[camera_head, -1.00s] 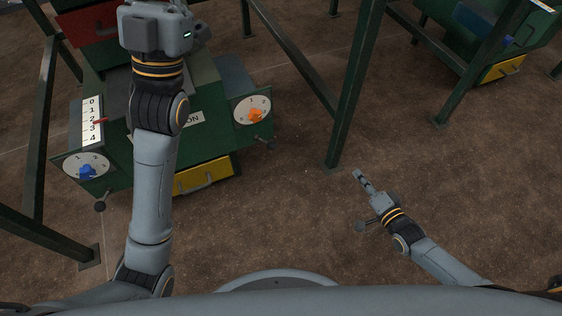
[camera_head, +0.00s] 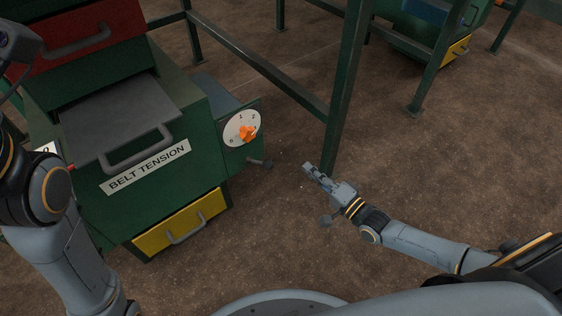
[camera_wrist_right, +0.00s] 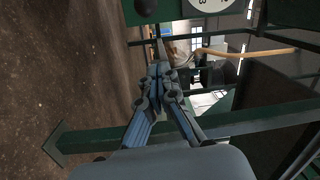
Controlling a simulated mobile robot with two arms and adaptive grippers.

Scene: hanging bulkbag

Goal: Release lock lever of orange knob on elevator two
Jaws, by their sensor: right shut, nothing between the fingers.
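The orange knob (camera_head: 247,133) sits on a white numbered dial (camera_head: 236,122) on the right side of the green machine. The lock lever (camera_head: 260,163), a short dark rod with a rounded end, sticks out below the dial. My right gripper (camera_head: 308,169) is shut and empty, to the right of the lever and apart from it. In the right wrist view its fingers (camera_wrist_right: 160,72) are together. The lever's dark round end (camera_wrist_right: 147,9) and part of the dial (camera_wrist_right: 208,6) show at the top edge there. My left gripper is out of view; only its arm shows.
A green frame post (camera_head: 345,95) stands just behind my right gripper, with a slanting beam (camera_head: 262,68) joining it. The machine has a "BELT TENSION" label (camera_head: 146,167) and a yellow drawer (camera_head: 180,222). Brown floor in front is clear.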

